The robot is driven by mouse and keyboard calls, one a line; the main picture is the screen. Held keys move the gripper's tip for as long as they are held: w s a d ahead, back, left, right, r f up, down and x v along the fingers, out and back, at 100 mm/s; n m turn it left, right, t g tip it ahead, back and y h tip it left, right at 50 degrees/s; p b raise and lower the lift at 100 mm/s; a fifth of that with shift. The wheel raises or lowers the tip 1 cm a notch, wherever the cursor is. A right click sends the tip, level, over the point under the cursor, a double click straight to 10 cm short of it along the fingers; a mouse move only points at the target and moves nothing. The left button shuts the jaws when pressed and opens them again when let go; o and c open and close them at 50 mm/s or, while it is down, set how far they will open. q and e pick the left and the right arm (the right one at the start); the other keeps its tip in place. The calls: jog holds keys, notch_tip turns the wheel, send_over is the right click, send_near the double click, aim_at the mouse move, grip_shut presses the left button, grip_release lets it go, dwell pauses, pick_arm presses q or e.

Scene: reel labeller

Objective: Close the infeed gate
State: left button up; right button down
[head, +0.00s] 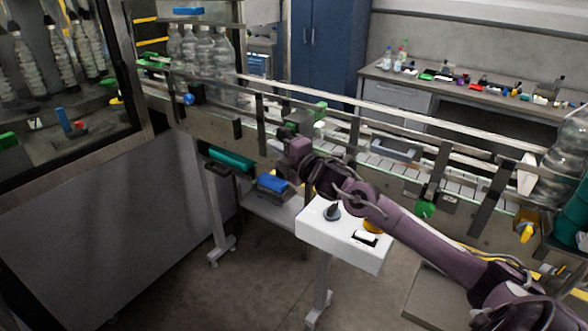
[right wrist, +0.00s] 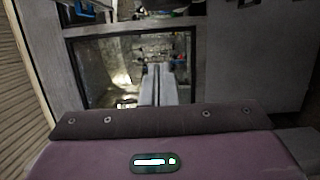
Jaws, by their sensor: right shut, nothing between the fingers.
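The conveyor (head: 370,158) runs across the head view from the bottles at the upper left to the right edge. I cannot tell for certain which part is the infeed gate. A pale upright plate (head: 527,175) stands by the belt at the right, and a grey bracket-like part (head: 395,150) lies along the belt. My right gripper (head: 300,122) is at the conveyor's near rail, partly hidden by its own wrist. In the right wrist view its two grey fingers (right wrist: 159,84) are together with nothing between them. My left gripper is not in view.
Clear bottles (head: 205,55) stand at the upper left, beside a glazed machine cabinet (head: 75,75). A white control box (head: 340,238) with a dark knob stands below my right arm. A bench (head: 450,92) with small items is behind. Rail posts and green knobs line the conveyor.

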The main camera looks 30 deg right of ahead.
pick_arm(q)
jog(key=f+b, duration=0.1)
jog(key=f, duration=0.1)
jog(key=b, duration=0.1)
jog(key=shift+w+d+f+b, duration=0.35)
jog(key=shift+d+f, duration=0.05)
pick_arm(e)
jog(key=s+d, duration=0.2)
jog(key=s, duration=0.6)
jog(key=shift+s+d+f, duration=0.15)
jog(key=shift+s+f, duration=0.1)
jog(key=shift+s, duration=0.05)
